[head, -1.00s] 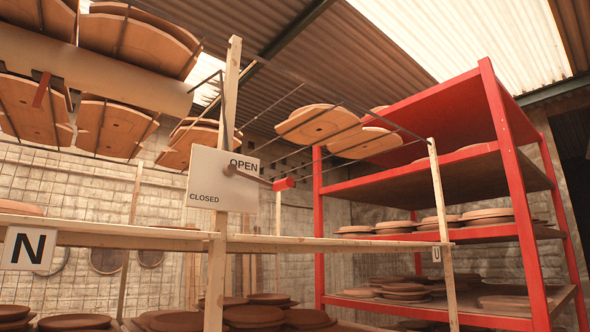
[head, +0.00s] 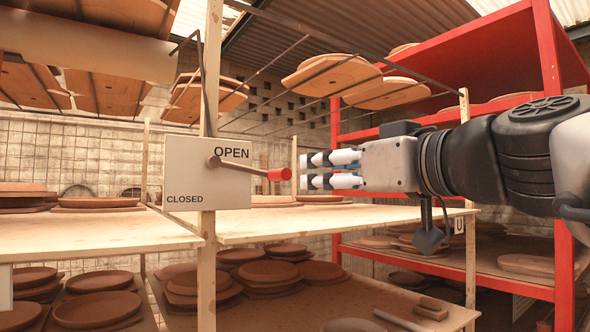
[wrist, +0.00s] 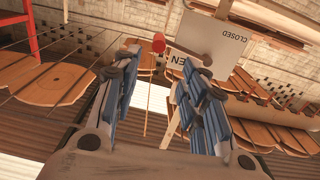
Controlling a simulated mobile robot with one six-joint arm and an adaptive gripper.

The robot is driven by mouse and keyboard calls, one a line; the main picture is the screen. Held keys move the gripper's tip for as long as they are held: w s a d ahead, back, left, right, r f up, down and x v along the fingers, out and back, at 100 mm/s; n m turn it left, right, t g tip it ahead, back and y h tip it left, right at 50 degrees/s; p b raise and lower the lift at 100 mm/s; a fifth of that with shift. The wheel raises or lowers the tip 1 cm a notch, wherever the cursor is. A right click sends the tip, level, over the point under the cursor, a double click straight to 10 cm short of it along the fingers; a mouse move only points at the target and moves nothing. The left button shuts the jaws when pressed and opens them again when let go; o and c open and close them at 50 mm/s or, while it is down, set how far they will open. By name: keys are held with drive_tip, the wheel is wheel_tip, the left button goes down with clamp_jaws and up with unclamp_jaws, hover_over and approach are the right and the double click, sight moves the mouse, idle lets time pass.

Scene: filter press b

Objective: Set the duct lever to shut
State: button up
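The duct lever (head: 240,168) is a brown bar on a white plate (head: 180,182) with OPEN at the upper right and CLOSED at the lower left. It points right and slightly down, just under the word OPEN, and ends in a red grip (head: 279,174). My gripper (head: 306,170) is open and empty just right of the red grip, its fingertips above and below the grip's level with a small gap. In the wrist view the red grip (wrist: 158,43) shows just beyond my open fingers (wrist: 156,66), with the plate (wrist: 208,42) to its right.
The plate is fixed to a wooden post (head: 207,262). Wooden shelves (head: 100,230) with round clay discs run below and behind. A red-framed rack (head: 548,60) stands behind my arm at right. Thin dark rods (head: 290,52) carrying boards cross above the lever.

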sight(290, 175)
drive_tip(key=p+x, duration=0.4)
drive_tip(key=x, duration=0.9)
drive_tip(key=shift+c, duration=0.4)
clamp_jaws()
